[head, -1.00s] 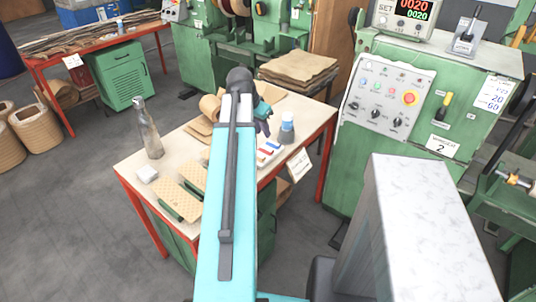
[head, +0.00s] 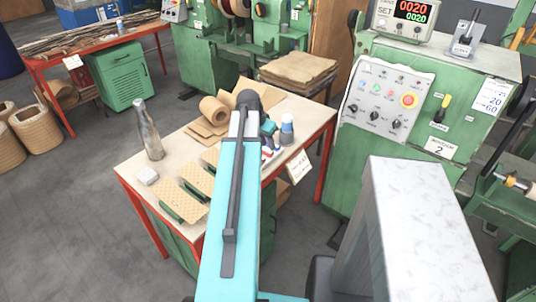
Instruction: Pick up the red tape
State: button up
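A small red patch (head: 266,154), which looks like the red tape, shows on the wooden worktable (head: 129,173) just right of my arm. A little blue and white shows beside it. My arm covers much of this spot. My gripper (head: 267,141) is at the far end of the arm, low over the table by the red patch. It is small and mostly hidden, so I cannot tell whether its fingers are open or touch anything.
A brown paper roll (head: 213,109) lies behind the arm. A blue-capped container (head: 287,130) stands right of the gripper. A green control cabinet (head: 345,160) is further right.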

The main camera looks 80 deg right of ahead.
aim_at(265, 151)
jog(key=shift+s+d+f, duration=0.1)
jog(key=shift+d+f, duration=0.1)
jog(key=shift+f, duration=0.3)
jog(key=shift+f, duration=0.15)
jog(key=shift+s+p+x, duration=0.1)
jog(key=shift+p+x, duration=0.4)
jog(key=shift+x, duration=0.7)
jog(key=shift+s+p+x, duration=0.15)
jog(key=shift+p+x, duration=0.3)
jog(key=shift+x, duration=0.8)
jog(key=shift+a, duration=0.1)
grip_shut()
